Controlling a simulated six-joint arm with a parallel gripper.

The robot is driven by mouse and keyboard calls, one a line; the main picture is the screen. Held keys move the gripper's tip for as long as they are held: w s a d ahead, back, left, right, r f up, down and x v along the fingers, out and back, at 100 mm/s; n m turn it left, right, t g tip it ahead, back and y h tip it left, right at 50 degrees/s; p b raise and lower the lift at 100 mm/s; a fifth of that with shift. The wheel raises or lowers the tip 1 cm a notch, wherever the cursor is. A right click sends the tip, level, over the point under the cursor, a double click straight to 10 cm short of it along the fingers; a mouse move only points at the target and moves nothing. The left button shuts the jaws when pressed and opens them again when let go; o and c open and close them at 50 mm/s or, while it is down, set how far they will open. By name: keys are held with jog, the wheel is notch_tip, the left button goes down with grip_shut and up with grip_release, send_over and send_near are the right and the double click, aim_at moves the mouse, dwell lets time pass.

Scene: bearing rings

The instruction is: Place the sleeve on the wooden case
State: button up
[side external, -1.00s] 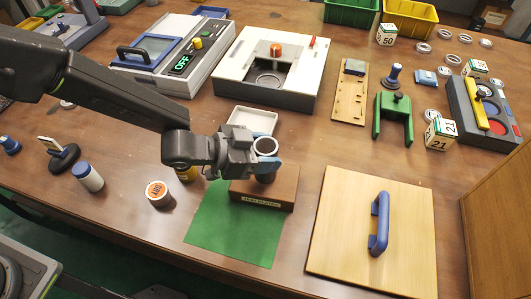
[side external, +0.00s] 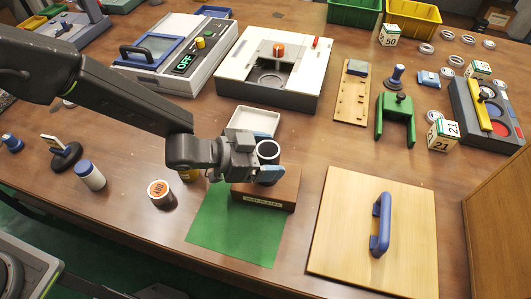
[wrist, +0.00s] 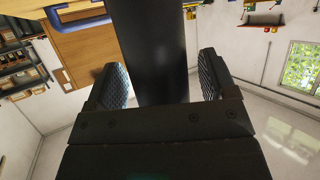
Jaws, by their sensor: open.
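The sleeve (side external: 268,151) is a dark, upright tube with a pale rim, at the top of the wooden case in the side view. In the wrist view the dark sleeve (wrist: 161,50) stands between my two fingers, with gaps on both sides. My gripper is open. The fingers hide the sleeve's foot, so its contact with the case is not clear.
The green mat (side external: 222,232) lies in front of the case. A white tray (side external: 253,121) is behind it. A wooden board with a blue handle (side external: 330,245) lies to the right. A small labelled jar (side external: 161,194) stands to the left.

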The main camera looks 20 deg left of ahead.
jog(key=shift+r, duration=0.15)
jog(key=v, duration=1.2)
jog(key=w+a+r+n+t+y, duration=0.1)
jog(key=a+r+y, duration=0.1)
jog(key=a, duration=0.1)
jog(key=w+a+r+n+t+y, duration=0.1)
jog(key=a+r, duration=0.1)
jog(key=a, duration=0.1)
jog(key=w+a+r+n+t+y, duration=0.1)
jog(key=a+r+y, duration=0.1)
jog(key=a, duration=0.2)
jog(key=shift+w+r+n+y, duration=0.15)
jog(key=shift+r+n+y, duration=0.15)
jog(key=shift+r+n, duration=0.1)
jog(key=s+a+r+n+g+y, duration=0.1)
jog(key=s+a+r+n+y, duration=0.2)
jog(key=s+a, duration=0.25)
jog(key=s+a+r+n+g+y, duration=0.1)
jog(key=s+a+r+n+y, duration=0.25)
jog(key=a, duration=0.35)
jog(key=s+a+n+g, duration=0.1)
jog(key=s+g, duration=0.1)
jog(key=s, duration=0.7)
jog(key=shift+a+r+g+h, duration=0.3)
jog(key=shift+a+h, duration=0.1)
jog(key=shift+h, duration=0.05)
